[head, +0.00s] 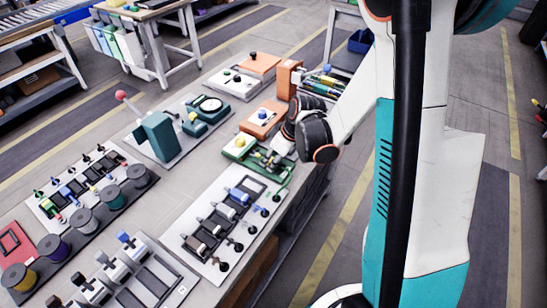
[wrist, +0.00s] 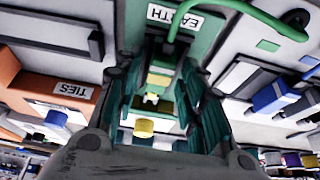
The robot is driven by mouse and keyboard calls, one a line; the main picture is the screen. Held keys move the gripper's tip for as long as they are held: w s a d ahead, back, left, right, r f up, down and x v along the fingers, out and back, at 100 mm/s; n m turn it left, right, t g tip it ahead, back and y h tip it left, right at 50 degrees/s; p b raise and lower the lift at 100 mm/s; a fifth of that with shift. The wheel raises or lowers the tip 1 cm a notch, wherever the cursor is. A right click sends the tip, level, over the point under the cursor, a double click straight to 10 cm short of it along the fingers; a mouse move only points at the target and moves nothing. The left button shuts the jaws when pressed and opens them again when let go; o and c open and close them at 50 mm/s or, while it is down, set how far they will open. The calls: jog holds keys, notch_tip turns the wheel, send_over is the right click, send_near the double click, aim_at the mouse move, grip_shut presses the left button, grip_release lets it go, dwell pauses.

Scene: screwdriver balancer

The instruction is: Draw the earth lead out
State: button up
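In the wrist view the earth lead is a green cable (wrist: 240,10) that arches from the green block marked EARTH (wrist: 175,18) to a dark round end at the right. My gripper (wrist: 152,100) points at this green block, with its two teal fingers apart on either side of a narrow green piece with yellow parts. I cannot tell whether a finger touches it. In the head view my gripper (head: 262,158) is low over the front of the green block (head: 234,150), and my wrist hides part of it. A green lead (head: 281,192) shows just below.
An orange TIES box (wrist: 60,95) stands left of my gripper in the wrist view. A white board (head: 215,240) with grey and blue connectors and leads lies close by. Orange blocks (head: 263,118) stand behind the green block. Spools (head: 83,221) line the left boards.

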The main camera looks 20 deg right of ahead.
dwell(0.3)
jog(key=v, duration=1.2)
jog(key=shift+w+a+r, duration=0.1)
dwell(1.1)
